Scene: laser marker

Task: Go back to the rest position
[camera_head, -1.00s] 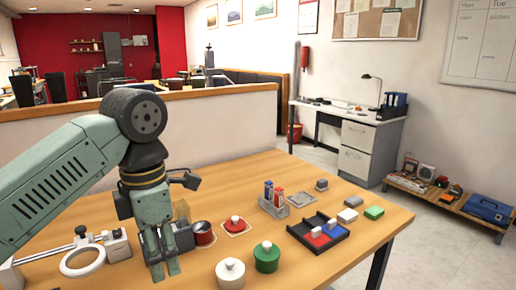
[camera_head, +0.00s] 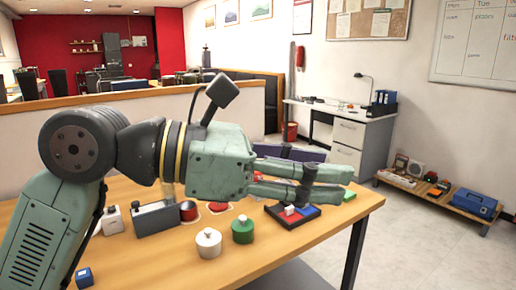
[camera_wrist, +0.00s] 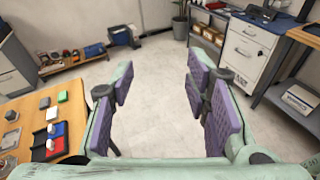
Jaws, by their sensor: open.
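My gripper (camera_head: 325,172) is raised above the wooden table (camera_head: 285,240) in the head view, pointing to the right, with its fingers spread. In the wrist view my gripper (camera_wrist: 165,95) is open, its two purple finger pads wide apart with only floor between them. It holds nothing. In the head view my arm and gripper hide part of the table's far side.
On the table are a white lidded pot (camera_head: 208,243), a green pot (camera_head: 242,230), a red-topped can (camera_head: 188,210) and a sectioned tray (camera_head: 272,215). A low shelf (camera_head: 425,195) and a desk (camera_head: 345,135) stand beyond. Floor right of the table is clear.

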